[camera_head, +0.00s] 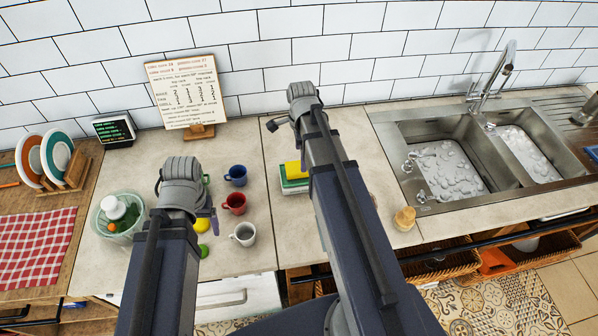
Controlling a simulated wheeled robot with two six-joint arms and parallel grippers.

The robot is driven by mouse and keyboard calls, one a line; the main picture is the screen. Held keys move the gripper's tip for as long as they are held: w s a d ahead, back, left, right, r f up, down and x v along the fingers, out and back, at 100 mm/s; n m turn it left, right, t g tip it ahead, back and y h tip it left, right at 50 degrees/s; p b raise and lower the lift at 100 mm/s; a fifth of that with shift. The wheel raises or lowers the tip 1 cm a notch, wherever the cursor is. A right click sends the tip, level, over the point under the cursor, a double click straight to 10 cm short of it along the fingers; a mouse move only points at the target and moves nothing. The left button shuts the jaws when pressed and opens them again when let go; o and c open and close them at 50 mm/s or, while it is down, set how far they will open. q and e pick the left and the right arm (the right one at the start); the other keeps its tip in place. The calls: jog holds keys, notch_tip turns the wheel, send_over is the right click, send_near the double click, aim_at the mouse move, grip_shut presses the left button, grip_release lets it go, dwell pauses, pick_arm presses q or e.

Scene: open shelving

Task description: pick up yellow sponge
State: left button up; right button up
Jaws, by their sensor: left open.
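A yellow sponge (293,170) lies on top of a stack with green and white layers (291,187) on the counter, near the middle of the view. My right arm passes just right of the stack and hides its right side. My left gripper (186,198) is at the end of the left arm, over the counter to the left of the stack and apart from it. It is open, with its fingers largely hidden by the arm.
Blue (236,175), red (234,203) and white (243,233) mugs stand between the left arm and the sponge. A bowl (118,221) holding a bottle is at left. A recipe board (187,91) stands by the wall. A double sink (440,170) is at right.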

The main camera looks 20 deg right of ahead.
aim_at(299, 167)
jog(key=shift+w+a+f+b, duration=0.1)
jog(key=shift+f+b, duration=1.2)
jog(key=shift+f, duration=0.05)
jog(key=shift+w+a+f+b, duration=0.1)
jog(key=shift+f+b, duration=1.2)
jog(key=shift+r, duration=0.1)
jog(key=c, duration=1.3)
jog(key=shift+r, duration=0.1)
notch_tip(299, 167, up, 10)
jog(key=p, duration=1)
